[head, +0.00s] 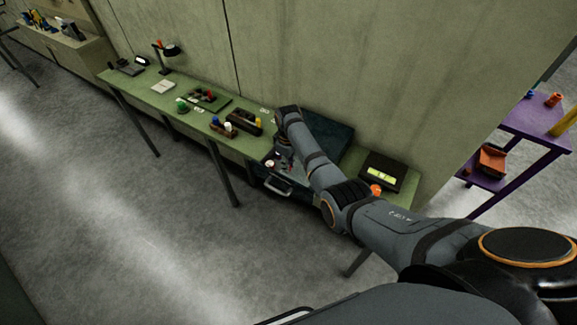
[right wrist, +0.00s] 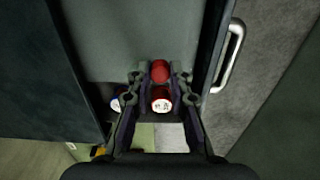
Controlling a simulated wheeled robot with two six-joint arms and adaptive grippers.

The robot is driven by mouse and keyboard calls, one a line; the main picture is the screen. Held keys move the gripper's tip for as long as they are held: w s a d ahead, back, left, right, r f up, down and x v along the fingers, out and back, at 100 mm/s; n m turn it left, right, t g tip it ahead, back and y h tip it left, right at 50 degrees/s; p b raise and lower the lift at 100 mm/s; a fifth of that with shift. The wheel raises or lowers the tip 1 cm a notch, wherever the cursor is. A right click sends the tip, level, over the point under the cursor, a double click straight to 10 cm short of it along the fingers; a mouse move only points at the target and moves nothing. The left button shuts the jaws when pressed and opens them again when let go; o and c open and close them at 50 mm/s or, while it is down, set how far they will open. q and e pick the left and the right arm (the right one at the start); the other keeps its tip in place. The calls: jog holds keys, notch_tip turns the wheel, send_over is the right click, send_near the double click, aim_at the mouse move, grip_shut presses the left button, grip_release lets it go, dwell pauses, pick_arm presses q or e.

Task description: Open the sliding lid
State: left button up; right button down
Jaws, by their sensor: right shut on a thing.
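A dark teal case stands on the bench with its hinged lid (head: 330,132) raised against the wall and a metal handle (head: 277,187) on its front. In the right wrist view, a flat grey-green panel (right wrist: 130,40), which looks like the sliding lid, covers much of the case. A red knob-like piece (right wrist: 160,71) sits at the panel's edge. My right gripper (right wrist: 160,76) is shut on this red knob. Below it, a red spool with a white printed top (right wrist: 162,100) and a blue-and-white one (right wrist: 117,103) show in the uncovered part. My left gripper is not in view.
The long green bench (head: 228,146) carries a lamp (head: 171,50), trays with coloured pieces (head: 241,121) and a black box with a lit display (head: 382,172). A purple shelf (head: 535,125) stands at right. The grey floor in front is clear.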

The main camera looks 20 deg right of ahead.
jog(key=c, duration=1.6)
grip_release()
jog(key=shift+w+a, duration=0.1)
jog(key=shift+a, duration=0.35)
jog(key=shift+c, duration=0.2)
jog(key=shift+o, duration=2.2)
jog(key=shift+s+d, duration=0.15)
jog(key=shift+s, duration=0.05)
jog(key=shift+r, duration=0.3)
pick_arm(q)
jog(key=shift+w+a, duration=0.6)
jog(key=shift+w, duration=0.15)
pick_arm(e)
notch_tip(320, 180, up, 12)
jog(key=shift+f, duration=0.25)
